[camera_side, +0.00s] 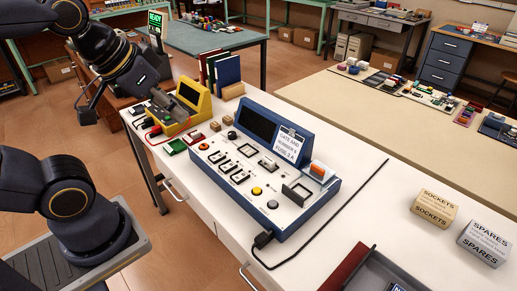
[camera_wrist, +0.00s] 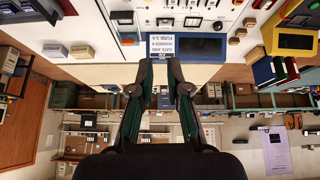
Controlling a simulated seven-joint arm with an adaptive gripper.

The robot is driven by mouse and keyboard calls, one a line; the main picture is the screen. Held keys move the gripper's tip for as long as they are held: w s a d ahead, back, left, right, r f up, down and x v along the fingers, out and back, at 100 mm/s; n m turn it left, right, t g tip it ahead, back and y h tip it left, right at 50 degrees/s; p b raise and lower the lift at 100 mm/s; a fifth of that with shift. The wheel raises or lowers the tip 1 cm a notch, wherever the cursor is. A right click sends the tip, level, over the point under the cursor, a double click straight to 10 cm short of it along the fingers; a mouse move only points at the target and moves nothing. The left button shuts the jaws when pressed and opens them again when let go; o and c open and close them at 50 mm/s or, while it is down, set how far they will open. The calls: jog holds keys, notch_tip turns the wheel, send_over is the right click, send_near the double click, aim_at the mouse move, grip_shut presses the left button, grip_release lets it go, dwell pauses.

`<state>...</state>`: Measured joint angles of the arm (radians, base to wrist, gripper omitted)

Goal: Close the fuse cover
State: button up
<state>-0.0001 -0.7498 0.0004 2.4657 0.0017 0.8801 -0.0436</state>
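The fuse cover appears to be the dark grey flap (camera_side: 297,193) standing raised at the right end of the blue-edged control panel (camera_side: 262,222). In the wrist view a dark piece (camera_wrist: 122,17) at the top, left of the label card, looks like the same flap. An orange-and-white block (camera_side: 320,170) sits just behind it. A white card (camera_side: 290,146) with fuse wording stands at the panel's back. My gripper (camera_wrist: 160,68) is open and empty, its two fingers apart. In the side view my arm is at the upper left, well away from the flap.
A yellow instrument (camera_side: 183,115) stands left of the panel, with small blocks and upright books (camera_side: 222,72) behind. A black cable (camera_side: 330,225) runs on the white bench right of the panel. Cartons (camera_side: 433,208) and a dark tray (camera_side: 375,275) lie farther right.

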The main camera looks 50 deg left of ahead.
jog(key=shift+n+t, duration=0.4)
jog(key=shift+t, duration=0.2)
jog(key=w+r, duration=0.6)
jog(key=shift+w, duration=0.25)
grip_shut()
jog(key=m+g, duration=0.1)
jog(key=g, duration=0.3)
send_over(325, 166)
jog(key=s, duration=0.2)
notch_tip(325, 166, down, 22)
jog(key=x, duration=1)
jog(key=shift+w+f, duration=0.1)
jog(key=shift+w, duration=0.05)
jog(key=shift+s, duration=1.9)
